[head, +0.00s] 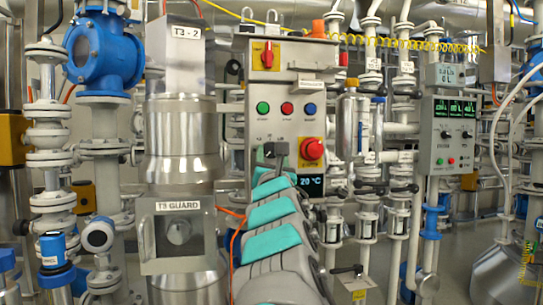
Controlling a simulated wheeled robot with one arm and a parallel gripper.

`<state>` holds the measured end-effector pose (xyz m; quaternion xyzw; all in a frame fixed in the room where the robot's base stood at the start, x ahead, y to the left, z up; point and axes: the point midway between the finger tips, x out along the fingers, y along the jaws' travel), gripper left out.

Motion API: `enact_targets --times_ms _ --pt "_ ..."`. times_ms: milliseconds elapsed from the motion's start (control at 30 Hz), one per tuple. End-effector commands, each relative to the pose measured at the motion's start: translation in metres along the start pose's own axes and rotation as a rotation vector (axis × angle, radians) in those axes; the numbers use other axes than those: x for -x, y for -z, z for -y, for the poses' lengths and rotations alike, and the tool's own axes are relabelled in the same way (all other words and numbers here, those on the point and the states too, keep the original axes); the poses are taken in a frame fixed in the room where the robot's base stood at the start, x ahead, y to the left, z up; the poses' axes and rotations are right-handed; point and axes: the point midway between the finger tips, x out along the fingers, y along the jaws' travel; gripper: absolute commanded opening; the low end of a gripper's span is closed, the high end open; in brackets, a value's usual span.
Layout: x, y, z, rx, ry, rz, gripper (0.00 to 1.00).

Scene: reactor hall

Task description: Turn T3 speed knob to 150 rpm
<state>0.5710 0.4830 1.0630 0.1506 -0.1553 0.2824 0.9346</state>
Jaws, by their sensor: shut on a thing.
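The grey control panel (290,85) stands in the middle of the head view, right of the steel vessel (180,145) labelled T3. My gripper (274,152) is at the lower left of the panel face, just left of the red emergency button (311,150). It is shut on the speed knob, which the fingers and wrist hide. Small scale marks show just above the fingers, but they are too small to read. The knob's pointer cannot be seen. A dark display (311,183) reading 20 °C shows right of my wrist; anything left of it is covered.
Green, red and blue buttons (287,107) sit above my gripper, with a red-yellow switch (266,55) higher up. The T3 guard box (178,230) is close on the left. Valves and pipes (366,185) crowd the right, before a second panel (453,130).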

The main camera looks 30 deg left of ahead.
Motion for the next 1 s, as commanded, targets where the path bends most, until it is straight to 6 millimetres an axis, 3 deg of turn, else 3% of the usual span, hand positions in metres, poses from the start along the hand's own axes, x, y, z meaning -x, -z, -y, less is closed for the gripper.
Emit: enact_targets --times_ms 33,200,1000 --pt "0.0000 -0.0001 -0.0002 0.000 0.000 0.000 0.19" --pt "0.0000 -0.0001 -0.0002 0.000 0.000 0.000 0.00" --pt "-0.0005 -0.0021 -0.0008 -0.144 0.068 -0.010 0.00"
